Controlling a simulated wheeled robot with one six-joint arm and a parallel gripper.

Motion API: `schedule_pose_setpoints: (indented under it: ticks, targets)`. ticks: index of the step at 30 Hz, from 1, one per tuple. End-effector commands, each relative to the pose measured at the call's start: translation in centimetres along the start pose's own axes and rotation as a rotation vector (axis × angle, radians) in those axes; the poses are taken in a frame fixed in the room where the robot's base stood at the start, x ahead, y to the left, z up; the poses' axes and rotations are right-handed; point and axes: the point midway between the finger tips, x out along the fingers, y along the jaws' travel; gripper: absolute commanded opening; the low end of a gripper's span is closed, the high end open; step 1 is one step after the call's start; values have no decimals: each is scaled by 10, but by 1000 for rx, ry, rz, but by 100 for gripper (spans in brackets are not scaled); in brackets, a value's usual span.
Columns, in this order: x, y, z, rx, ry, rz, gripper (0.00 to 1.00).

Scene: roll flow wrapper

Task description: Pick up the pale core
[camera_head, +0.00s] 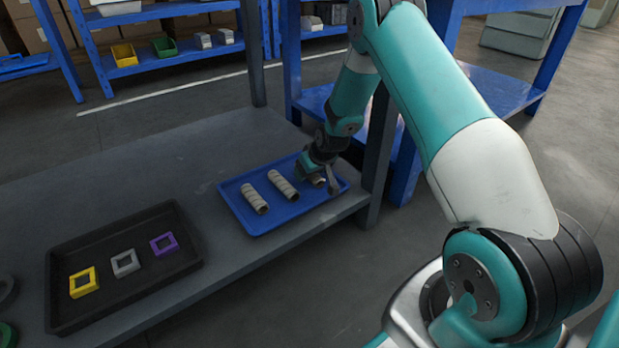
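A blue tray (262,222) on the grey table holds pale, tube-shaped cores. One core (254,198) lies at the left of the tray, and a second core (283,185) lies near its middle. A third core (318,180) lies at the right end, mostly hidden by my gripper (325,182). My gripper points down over that right end, at or just above the third core. The fingers are small and partly hidden, so I cannot tell whether they are open or closed on it.
A black tray (60,318) at the front left holds a yellow square frame (83,294), a grey one (113,265) and a purple one (153,246). The table (190,160) is bare behind the trays. Blue shelving (185,54) stands at the back.

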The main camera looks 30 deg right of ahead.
Motion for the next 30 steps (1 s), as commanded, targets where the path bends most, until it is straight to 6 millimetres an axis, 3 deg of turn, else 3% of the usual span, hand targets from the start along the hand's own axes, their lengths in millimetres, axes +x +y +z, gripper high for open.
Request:
schedule_pose_setpoints:
  ticks: [13,20,30]
  targets:
    - [2,0,2,0,-2,0,66]
    - [2,0,2,0,-1,0,13]
    - [1,0,1,0,0,0,12]
